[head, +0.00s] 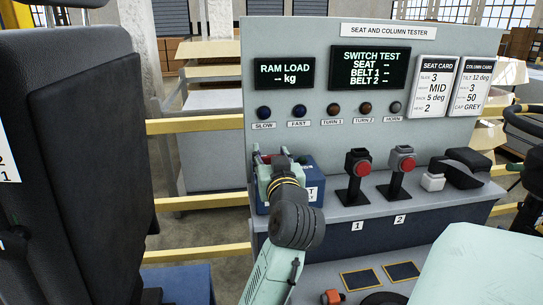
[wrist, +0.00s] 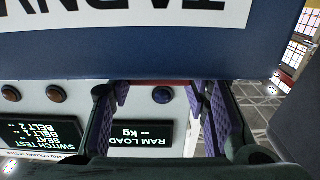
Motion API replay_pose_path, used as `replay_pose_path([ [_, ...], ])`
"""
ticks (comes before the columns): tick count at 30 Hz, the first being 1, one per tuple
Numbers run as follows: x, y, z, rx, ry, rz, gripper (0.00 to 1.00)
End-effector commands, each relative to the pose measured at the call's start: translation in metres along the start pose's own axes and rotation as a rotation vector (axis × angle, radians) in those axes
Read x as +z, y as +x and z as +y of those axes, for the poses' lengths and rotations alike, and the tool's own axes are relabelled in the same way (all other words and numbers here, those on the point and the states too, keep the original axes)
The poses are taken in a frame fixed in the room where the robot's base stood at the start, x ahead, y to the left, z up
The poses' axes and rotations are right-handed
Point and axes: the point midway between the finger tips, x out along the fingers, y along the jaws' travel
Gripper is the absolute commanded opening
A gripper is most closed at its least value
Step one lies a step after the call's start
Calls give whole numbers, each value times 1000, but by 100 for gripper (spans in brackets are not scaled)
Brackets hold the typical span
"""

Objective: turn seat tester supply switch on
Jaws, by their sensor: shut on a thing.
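The seat and column tester (head: 420,45) is a pale grey panel with lit displays, which read RAM LOAD "-- kg" and SWITCH TEST with dashes. My gripper (head: 270,160) is at the panel's lower left, at a blue box (head: 312,170) standing on the ledge.
A black rest (head: 462,168) is farther right. A black seat (head: 75,160) fills the left, and yellow rails (head: 200,202) run behind.

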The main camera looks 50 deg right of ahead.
Motion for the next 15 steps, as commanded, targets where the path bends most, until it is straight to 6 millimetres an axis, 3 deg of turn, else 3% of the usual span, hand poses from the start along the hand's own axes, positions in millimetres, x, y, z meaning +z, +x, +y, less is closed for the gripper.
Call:
replay_pose_path([
  [3, 0, 0, 0, 0, 0, 0, 15],
  [15, 0, 1, -2, 75, -1, 1, 15],
])
